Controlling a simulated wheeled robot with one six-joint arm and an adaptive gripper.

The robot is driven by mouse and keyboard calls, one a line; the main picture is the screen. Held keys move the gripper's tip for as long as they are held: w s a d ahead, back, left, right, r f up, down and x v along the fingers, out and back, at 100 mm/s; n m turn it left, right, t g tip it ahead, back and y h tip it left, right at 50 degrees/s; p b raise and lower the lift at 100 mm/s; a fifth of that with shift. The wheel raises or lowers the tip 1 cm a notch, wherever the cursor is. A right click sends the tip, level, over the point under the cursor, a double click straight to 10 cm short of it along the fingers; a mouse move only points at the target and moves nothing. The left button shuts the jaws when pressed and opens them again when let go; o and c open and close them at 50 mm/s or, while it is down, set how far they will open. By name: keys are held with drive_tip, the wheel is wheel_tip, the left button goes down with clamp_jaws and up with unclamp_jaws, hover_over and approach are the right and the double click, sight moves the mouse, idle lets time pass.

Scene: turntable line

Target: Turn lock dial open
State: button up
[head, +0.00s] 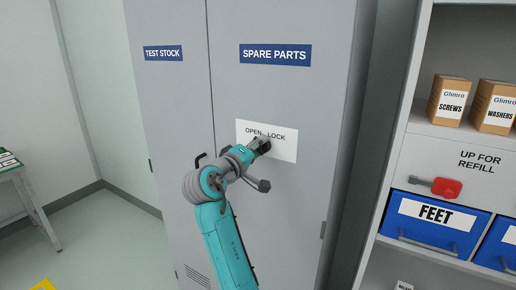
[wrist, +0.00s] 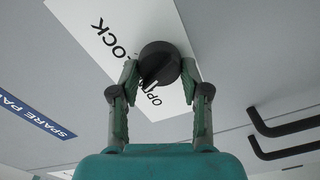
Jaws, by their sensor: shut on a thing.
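The black round lock dial (wrist: 160,60) sits on a white label plate (head: 284,147) on the grey SPARE PARTS cabinet door (head: 278,85). The plate reads OPEN on the left and LOCK on the right in the head view. In the wrist view my gripper (wrist: 159,72) has a finger on each side of the dial and is shut on it. A pale mark on the dial's lower edge lies near the word OPEN there. In the head view my gripper (head: 261,146) covers the dial.
Black bar handles (wrist: 290,135) stick out of the cabinet beside the plate. At right, a shelf holds cardboard boxes (head: 450,100), a red-handled item (head: 446,187) and blue FEET bin (head: 432,222).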

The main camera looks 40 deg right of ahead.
drive_tip(key=n, duration=0.4)
drive_tip(key=shift+f+n, duration=0.15)
drive_tip(key=shift+n, duration=0.15)
idle(0.5)
drive_tip(key=o, duration=1.1)
drive_tip(key=v, duration=1.2)
